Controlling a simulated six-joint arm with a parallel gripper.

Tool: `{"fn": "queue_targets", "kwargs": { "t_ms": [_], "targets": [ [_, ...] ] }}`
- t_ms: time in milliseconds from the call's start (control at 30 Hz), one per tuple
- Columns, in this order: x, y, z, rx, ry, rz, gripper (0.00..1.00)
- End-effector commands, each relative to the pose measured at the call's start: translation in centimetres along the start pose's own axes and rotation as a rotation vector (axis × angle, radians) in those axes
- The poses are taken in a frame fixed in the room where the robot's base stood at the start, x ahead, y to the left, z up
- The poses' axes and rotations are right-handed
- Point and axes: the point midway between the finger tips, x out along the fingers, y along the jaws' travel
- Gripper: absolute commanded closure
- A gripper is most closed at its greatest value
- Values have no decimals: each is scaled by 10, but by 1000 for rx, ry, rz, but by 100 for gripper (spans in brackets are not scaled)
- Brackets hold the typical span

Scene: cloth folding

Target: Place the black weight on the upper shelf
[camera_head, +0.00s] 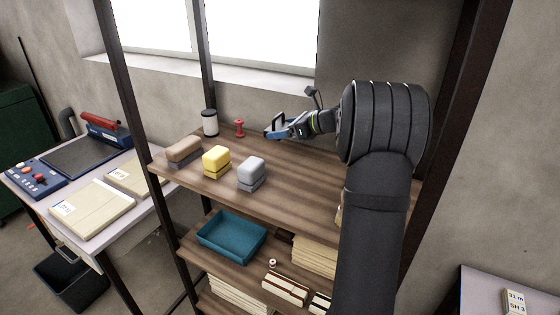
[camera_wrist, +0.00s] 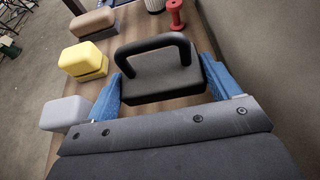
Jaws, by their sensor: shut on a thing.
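The black weight (camera_wrist: 162,84) is a dark block with a loop handle, seen in the wrist view. My gripper (camera_wrist: 160,95) is shut on it, with a blue finger on each side of the block. In the head view my gripper (camera_head: 272,131) is over the back part of the upper shelf (camera_head: 305,182), and the dark weight (camera_head: 279,122) shows small at its tip. I cannot tell whether the weight touches the shelf or hangs just above it.
On the upper shelf stand a brown block (camera_head: 184,147), a yellow block (camera_head: 216,158), a grey block (camera_head: 251,170), a white canister with dark lid (camera_head: 210,124) and a red dumbbell (camera_head: 239,129). A teal tray (camera_head: 231,237) sits below. Dark posts frame the shelf. Bare wood lies right of the grey block.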

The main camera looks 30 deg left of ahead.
Motion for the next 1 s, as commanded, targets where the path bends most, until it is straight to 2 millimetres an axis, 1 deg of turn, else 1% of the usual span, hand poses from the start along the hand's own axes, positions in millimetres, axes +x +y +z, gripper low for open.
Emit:
{"fn": "queue_targets", "kwargs": {
  "t_ms": [133,367,500,600,1000],
  "targets": [
    [8,0,-19,3,-1,0,82],
    [15,0,-37,1,-2,0,82],
    [22,0,-54,2,-2,0,82],
    [26,0,-63,0,-2,-1,82],
    [28,0,-67,0,-2,-1,82]
  ]
}}
